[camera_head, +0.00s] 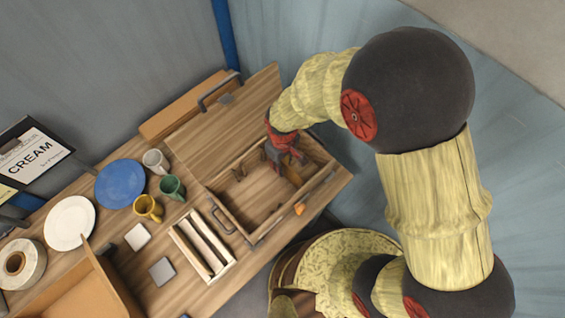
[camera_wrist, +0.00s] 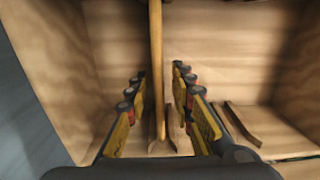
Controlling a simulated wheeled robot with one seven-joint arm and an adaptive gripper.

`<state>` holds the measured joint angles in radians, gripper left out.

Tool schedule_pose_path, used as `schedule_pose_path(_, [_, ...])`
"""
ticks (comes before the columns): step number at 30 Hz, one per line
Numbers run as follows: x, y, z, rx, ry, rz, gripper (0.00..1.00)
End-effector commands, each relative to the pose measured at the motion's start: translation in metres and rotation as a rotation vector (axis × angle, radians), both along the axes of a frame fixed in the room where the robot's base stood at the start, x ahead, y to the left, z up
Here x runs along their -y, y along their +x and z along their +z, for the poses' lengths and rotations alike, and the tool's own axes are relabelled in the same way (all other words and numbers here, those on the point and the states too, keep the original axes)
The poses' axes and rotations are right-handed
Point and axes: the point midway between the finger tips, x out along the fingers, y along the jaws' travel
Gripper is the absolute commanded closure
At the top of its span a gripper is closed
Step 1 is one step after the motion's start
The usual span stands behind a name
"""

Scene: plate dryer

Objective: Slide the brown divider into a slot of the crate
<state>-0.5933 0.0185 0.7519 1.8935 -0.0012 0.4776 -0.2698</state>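The wooden crate (camera_head: 262,236) stands on the table, and my gripper (camera_head: 284,151) reaches down into its far right end. In the wrist view my gripper (camera_wrist: 159,82) is open, with a finger on each side of the brown divider (camera_wrist: 156,55). The divider shows edge-on as a thin upright strip, with visible gaps to both fingers. Its lower end is close to small wooden rails (camera_wrist: 171,130) on the crate floor; I cannot tell whether it is seated between them. In the head view a tan panel (camera_head: 294,174), probably the divider, shows beside the gripper.
The crate's near left part is open. A raised wooden lid (camera_head: 225,118) stands behind it.

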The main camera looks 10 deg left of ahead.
Motion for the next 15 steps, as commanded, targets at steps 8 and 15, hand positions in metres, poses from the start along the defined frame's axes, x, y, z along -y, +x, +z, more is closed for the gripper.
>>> schedule_pose_path(8, [0.000,0.000,0.000,0.000,0.000,0.000,0.72])
schedule_pose_path(15, [-0.001,0.001,0.016,0.003,0.002,0.000,0.72])
